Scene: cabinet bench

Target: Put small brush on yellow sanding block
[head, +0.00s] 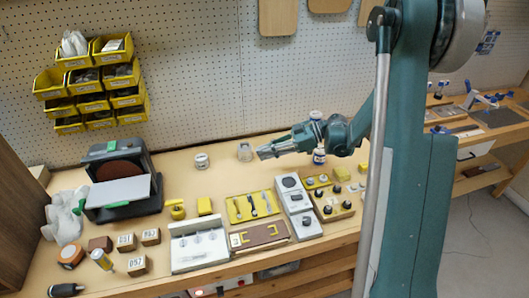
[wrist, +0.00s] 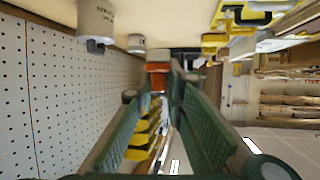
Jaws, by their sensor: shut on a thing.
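My gripper (head: 265,152) is above the back of the bench, pointing left. It also shows in the wrist view (wrist: 159,82), its green fingers closed around a small orange-brown thing (wrist: 158,74). I take this for the small brush; its bristles cannot be made out, and it is hidden or too small in the head view. A plain yellow block (head: 205,206), which looks like the yellow sanding block, lies on the bench ahead of the yellow tool tray, apart from my gripper and with nothing on it.
A sander (head: 122,182) stands at the left. A jar (head: 202,161) and a clear container (head: 245,152) stand near the pegboard. A yellow tool tray (head: 232,208), a grey device (head: 200,255) and a knob board (head: 345,212) crowd the front. The bench behind the yellow block is clear.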

